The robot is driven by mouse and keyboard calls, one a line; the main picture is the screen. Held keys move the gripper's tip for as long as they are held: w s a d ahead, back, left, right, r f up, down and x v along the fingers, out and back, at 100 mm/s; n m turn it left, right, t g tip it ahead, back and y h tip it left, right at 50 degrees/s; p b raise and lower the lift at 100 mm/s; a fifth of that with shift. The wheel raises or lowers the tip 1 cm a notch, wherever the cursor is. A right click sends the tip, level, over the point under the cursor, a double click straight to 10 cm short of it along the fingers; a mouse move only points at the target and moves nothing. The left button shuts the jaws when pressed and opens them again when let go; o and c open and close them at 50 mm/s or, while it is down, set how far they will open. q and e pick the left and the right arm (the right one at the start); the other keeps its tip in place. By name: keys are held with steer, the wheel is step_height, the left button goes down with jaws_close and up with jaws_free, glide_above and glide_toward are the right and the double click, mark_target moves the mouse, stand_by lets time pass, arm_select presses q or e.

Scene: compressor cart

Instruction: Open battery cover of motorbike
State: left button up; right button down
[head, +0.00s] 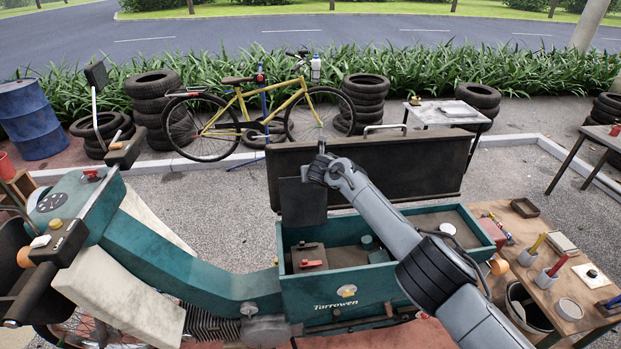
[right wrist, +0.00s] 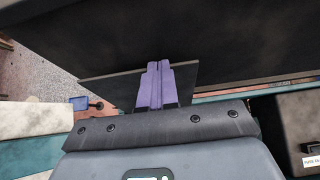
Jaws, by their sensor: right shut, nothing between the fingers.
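The motorbike (head: 180,257) is teal with cream panels. Its open rear box (head: 345,293), lettered "Tarrowen", has a dark lid (head: 405,163) standing up at the back. A small dark flat panel (head: 302,203), which looks like the battery cover, stands upright above the box's left end, in front of the lid. A brown block with a red part (head: 310,262) sits in the box below it. My right gripper (head: 318,160) is by the panel's top edge. In the right wrist view its purple fingers (right wrist: 155,84) are shut and empty, overlapping the panel (right wrist: 115,90); contact is unclear. My left gripper is not in view.
A wooden bench (head: 555,290) with cups and tools stands to the right of the box. A yellow bicycle (head: 262,105) and stacked tires (head: 368,97) stand behind. Open pavement (head: 225,190) lies between the motorbike and the bicycle.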

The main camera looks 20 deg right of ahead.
steer(key=shift+r, duration=0.2)
